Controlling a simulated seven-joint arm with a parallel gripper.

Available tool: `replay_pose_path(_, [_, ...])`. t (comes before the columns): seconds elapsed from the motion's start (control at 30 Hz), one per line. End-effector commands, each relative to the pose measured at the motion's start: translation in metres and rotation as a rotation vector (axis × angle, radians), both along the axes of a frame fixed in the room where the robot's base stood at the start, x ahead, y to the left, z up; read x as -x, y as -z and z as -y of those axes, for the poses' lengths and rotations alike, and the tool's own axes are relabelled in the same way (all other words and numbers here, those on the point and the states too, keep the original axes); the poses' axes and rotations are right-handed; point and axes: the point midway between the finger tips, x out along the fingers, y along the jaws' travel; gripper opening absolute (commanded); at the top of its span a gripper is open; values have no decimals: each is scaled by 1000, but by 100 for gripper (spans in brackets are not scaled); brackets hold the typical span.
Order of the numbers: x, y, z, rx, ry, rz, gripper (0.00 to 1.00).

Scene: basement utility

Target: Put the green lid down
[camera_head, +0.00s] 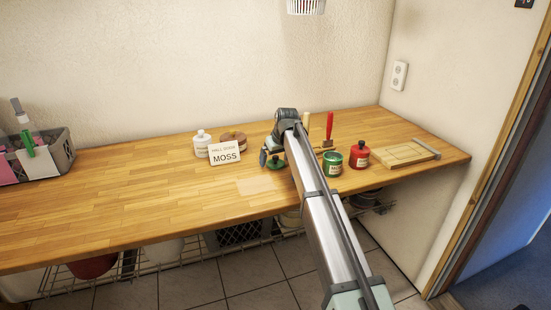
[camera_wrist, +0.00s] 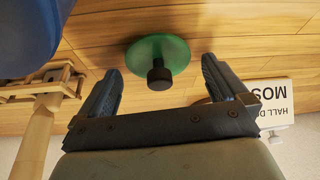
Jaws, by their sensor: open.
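The green lid (camera_wrist: 172,50) is a round disc with a black knob (camera_wrist: 158,75). In the wrist view it lies on the wooden worktop, knob toward my camera. My gripper (camera_wrist: 160,68) is open, its two dark fingers on either side of the knob with visible gaps; it holds nothing. In the head view my gripper (camera_head: 270,157) is low over the worktop, and part of the green lid (camera_head: 277,163) shows beneath it. A green jar (camera_head: 332,164) with a pale label stands to the right, without a knobbed lid on top.
A red jar (camera_head: 359,155) with a knobbed lid and a wooden board (camera_head: 404,153) stand at right. A red-handled tool (camera_head: 328,128) is behind the green jar. A MOSS sign (camera_head: 225,153), white bottle (camera_head: 202,144) and brown round object (camera_head: 233,137) are left. The worktop's left middle is clear.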

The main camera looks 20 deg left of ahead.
Motion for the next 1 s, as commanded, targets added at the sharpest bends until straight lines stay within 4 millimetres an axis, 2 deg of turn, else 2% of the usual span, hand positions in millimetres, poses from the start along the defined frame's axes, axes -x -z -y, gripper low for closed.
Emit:
replay_pose_path(0.23, [5,-21,6,-1,0,1,100])
replay_pose_path(0.5, [17,-68,22,-1,0,2,100])
replay_pose_path(0.7, [24,-96,31,-1,0,1,100])
replay_pose_path(1.0, [28,-113,37,0,0,0,100])
